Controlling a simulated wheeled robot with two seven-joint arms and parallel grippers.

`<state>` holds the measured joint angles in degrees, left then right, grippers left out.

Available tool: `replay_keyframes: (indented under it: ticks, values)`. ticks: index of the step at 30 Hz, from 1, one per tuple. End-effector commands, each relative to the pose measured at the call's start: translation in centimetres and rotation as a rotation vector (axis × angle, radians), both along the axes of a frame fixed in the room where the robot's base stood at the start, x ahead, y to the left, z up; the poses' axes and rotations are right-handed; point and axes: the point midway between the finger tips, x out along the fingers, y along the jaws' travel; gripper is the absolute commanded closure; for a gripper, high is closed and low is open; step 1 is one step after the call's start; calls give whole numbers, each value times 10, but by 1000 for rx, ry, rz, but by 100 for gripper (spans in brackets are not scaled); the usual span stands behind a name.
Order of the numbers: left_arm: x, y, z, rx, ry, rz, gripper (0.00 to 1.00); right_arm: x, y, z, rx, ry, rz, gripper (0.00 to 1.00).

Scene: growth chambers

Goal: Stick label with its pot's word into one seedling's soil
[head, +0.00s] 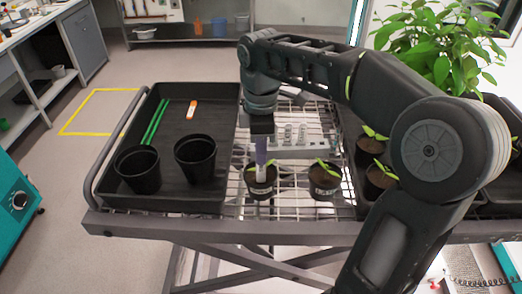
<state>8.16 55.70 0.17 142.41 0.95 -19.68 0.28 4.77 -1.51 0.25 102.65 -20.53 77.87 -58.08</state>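My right gripper (261,136) points straight down over the left seedling pot (261,193) on the wire shelf. It appears shut on an upright label (261,160), purple-grey above and white below. The label's lower end meets the soil of this pot in the picture; how deep it sits cannot be told. A second seedling pot (324,194) with a pale printed band stands to the right. The words on pots and label are too small to read. The fingertips are small and partly hidden. My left gripper is not in view.
A black tray (208,97) on the left holds two empty pots (139,172), green stakes (156,122) and an orange-and-white item (192,109). A grey rack (318,150) stands behind the seedlings. More seedlings (380,178) sit right, partly behind my arm, near a leafy plant (440,45).

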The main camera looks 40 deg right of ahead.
Motion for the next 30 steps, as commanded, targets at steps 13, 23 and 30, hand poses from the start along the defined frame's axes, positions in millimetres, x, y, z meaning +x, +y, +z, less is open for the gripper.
replay_keyframes:
  ticks: [13,23,30]
  values:
    - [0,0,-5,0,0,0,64,0,0,-8,0,0,0,100]
    - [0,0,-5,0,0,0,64,0,0,-8,0,0,0,100]
    - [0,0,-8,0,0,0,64,0,0,-13,0,0,0,100]
